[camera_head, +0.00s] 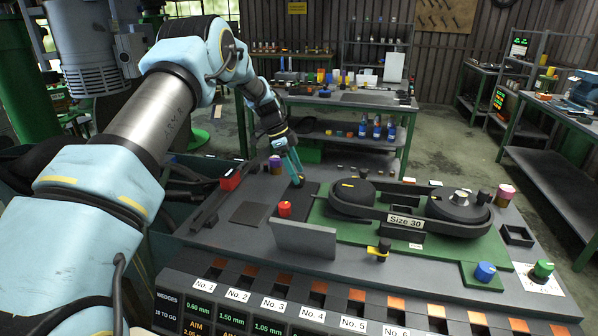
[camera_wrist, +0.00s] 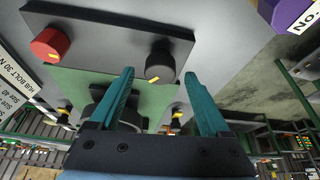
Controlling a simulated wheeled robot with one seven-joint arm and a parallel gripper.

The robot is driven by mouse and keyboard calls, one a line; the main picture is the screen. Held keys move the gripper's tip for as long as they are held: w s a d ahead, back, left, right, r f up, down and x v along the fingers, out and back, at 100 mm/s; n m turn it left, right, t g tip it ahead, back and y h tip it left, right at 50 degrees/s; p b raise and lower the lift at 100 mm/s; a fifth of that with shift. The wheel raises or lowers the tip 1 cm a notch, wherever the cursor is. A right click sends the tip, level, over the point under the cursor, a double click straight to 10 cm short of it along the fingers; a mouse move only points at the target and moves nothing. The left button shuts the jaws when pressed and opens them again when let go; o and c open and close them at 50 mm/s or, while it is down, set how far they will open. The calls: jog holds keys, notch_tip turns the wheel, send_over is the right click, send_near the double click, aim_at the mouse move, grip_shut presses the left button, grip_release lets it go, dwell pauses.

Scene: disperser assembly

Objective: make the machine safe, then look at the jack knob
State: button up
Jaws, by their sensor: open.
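My gripper (camera_head: 292,166) has teal fingers and is open and empty. It points down over the far left part of the machine bench. In the wrist view the open fingers (camera_wrist: 158,75) stand either side of a line to a black knob (camera_wrist: 160,62) with a yellow mark; I cannot tell how far the tips are from it. A red knob (camera_wrist: 50,45) sits on the same dark plate (camera_wrist: 105,20); it also shows in the head view (camera_head: 285,208). No label in view names the jack knob, so I cannot tell which control it is.
A green plate (camera_head: 330,230) bears two round black parts and a "Size 30" label (camera_head: 405,221). A grey upright panel (camera_head: 304,240) stands near the red knob.

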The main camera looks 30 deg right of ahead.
jog(key=shift+p+x, duration=0.35)
jog(key=shift+x, duration=1)
jog(key=shift+c, duration=0.3)
grip_shut()
jog(key=shift+f+n+b, duration=0.1)
jog(key=shift+n+b, duration=0.2)
jog(key=shift+b, duration=0.35)
